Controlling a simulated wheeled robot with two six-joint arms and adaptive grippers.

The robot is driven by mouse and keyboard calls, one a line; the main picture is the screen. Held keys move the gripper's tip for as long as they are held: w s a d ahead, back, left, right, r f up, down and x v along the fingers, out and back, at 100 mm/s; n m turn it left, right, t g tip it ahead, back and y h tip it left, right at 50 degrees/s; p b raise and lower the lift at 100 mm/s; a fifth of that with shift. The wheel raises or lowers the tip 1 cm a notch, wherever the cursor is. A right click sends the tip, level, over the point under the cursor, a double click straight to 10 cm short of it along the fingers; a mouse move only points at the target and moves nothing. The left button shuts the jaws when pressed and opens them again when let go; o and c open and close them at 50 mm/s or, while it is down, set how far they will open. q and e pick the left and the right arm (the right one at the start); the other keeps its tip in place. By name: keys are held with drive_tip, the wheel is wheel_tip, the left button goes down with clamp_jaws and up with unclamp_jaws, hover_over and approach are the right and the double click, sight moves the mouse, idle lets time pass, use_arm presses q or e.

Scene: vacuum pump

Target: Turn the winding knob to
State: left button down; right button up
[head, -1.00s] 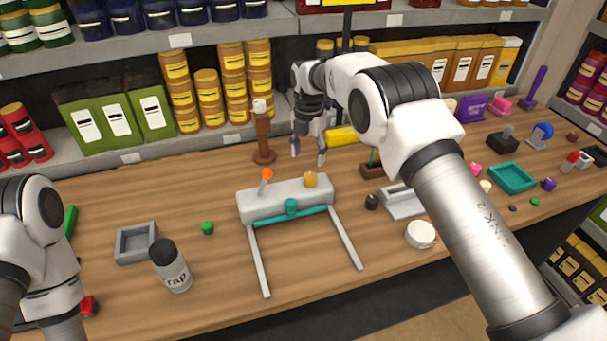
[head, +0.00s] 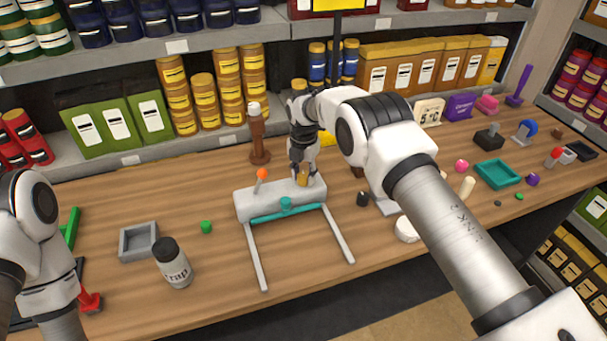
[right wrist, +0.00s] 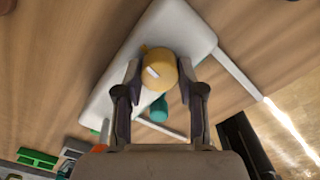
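The pump is a white block (head: 248,205) with two white legs on the wooden table. An orange-yellow knob (head: 303,175) stands on its right part; it also shows in the right wrist view (right wrist: 158,70), with a small white mark on top. An orange-tipped lever (head: 262,175) and a teal bar with a teal knob (head: 286,204) are on the block too. My right gripper (head: 304,172) is over the orange-yellow knob. My left gripper is out of view.
A brown post (head: 258,140) stands behind the pump. Table in front is clear.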

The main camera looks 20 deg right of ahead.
drive_tip(key=shift+f, duration=0.25)
